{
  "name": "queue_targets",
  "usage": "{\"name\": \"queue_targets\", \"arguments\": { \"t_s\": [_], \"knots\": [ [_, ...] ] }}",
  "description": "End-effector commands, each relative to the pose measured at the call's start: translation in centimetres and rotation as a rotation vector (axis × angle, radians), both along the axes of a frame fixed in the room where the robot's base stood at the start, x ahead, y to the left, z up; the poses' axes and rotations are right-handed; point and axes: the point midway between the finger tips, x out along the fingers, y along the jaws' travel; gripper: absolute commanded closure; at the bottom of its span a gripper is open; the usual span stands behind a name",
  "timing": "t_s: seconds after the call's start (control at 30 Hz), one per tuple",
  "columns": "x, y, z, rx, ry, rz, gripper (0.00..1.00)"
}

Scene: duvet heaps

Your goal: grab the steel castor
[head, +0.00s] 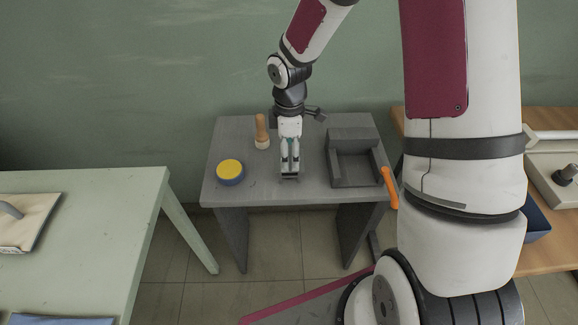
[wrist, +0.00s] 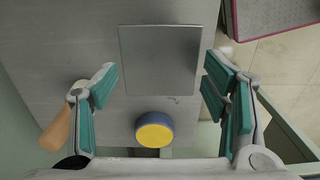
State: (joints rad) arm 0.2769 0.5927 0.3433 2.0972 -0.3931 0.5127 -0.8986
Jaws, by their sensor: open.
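A flat, square grey metal plate (wrist: 158,62) lies below my gripper in the wrist view. It looks like the top of the steel castor; no wheel shows from above. In the head view a small grey piece of it (head: 290,178) shows at the fingertips, on the grey table (head: 306,190). My gripper (head: 290,170) points down over it. In the wrist view my gripper (wrist: 160,88) is open, with a teal-padded finger on each side of the plate and gaps between. I cannot tell how high the fingertips are above it.
A blue round thing with a yellow top (head: 230,171) stands left of my gripper. A wooden-handled thing (head: 262,131) stands behind it. A dark grey open box (head: 353,171) is at right, near an orange handle (head: 389,187). A pale green table (head: 130,215) stands left.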

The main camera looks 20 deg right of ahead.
Motion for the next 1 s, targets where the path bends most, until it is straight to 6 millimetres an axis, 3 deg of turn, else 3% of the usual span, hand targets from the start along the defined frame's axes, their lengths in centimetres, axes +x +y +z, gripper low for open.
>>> {"name": "queue_targets", "arguments": {
  "t_s": [0.4,0.7,0.77,0.9,1.0],
  "knots": [
    [0.0,0.0,-5.1,-0.001,0.001,0.001,0.32],
    [0.0,0.0,-5.5,-0.001,-0.001,-0.001,0.32],
    [0.0,0.0,-5.5,0.000,-0.001,-0.001,0.43],
    [0.0,0.0,-5.5,0.000,-0.001,-0.001,0.75],
    [0.0,0.0,-5.5,-0.001,-0.002,-0.001,0.76]
  ]
}}
